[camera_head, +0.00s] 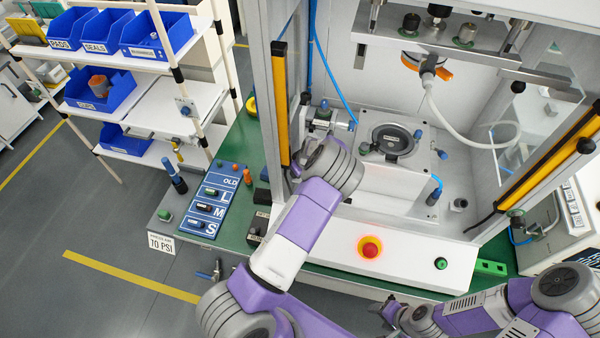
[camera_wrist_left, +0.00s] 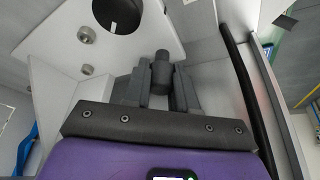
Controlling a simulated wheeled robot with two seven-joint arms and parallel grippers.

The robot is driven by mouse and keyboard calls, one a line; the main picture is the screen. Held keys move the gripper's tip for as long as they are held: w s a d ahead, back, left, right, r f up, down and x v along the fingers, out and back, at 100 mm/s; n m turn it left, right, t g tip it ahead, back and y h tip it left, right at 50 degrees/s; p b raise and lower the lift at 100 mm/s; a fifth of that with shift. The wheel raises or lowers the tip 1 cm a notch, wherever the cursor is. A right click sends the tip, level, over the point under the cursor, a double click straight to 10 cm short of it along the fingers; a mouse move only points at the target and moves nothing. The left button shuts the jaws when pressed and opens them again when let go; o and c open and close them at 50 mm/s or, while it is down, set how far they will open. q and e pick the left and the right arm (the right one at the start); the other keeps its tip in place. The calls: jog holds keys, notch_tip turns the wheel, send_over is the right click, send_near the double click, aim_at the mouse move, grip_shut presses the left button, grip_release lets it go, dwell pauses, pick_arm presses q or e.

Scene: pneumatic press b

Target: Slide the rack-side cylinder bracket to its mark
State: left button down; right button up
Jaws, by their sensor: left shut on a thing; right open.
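The rack-side cylinder bracket (camera_head: 324,121) is a small grey metal assembly with blue fittings, at the left of the white press fixture. My left arm reaches in over the panel, and its wrist hides the left gripper in the head view. In the left wrist view my left gripper (camera_wrist_left: 160,88) is shut on a dark round knob (camera_wrist_left: 162,70), which stands between the two grey fingers. I take it for the bracket's knob; its mark cannot be made out. My right gripper (camera_head: 394,314) is low at the right of centre, away from the fixture, open.
The white fixture (camera_head: 378,187) has a dark round seat (camera_head: 393,139). Yellow-and-black guards flank the press. In front are a red emergency button (camera_head: 370,250) and a green button (camera_head: 441,263).

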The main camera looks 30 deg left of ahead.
pick_arm(q)
jog(key=shift+s+a, duration=0.1)
jog(key=shift+a, duration=0.2)
pick_arm(e)
jog(key=shift+f, duration=0.15)
pick_arm(q)
jog(key=c, duration=0.9)
grip_release()
jog(key=shift+a, duration=0.1)
pick_arm(e)
jog(key=shift+a, duration=0.1)
pick_arm(q)
jog(key=shift+s+d+r+b, duration=0.1)
jog(key=shift+d+r+b, duration=0.2)
jog(key=shift+r, duration=0.3)
jog(key=s+d, duration=0.1)
jog(key=d, duration=0.2)
jog(key=s+d, duration=0.1)
jog(key=d, duration=0.3)
jog(key=s+d+b, duration=0.1)
jog(key=d, duration=0.3)
jog(key=shift+s+d, duration=0.1)
jog(key=shift+s, duration=0.25)
pick_arm(e)
jog(key=shift+f, duration=0.95)
pick_arm(q)
jog(key=shift+c, duration=0.5)
pick_arm(e)
jog(key=shift+c, duration=0.4)
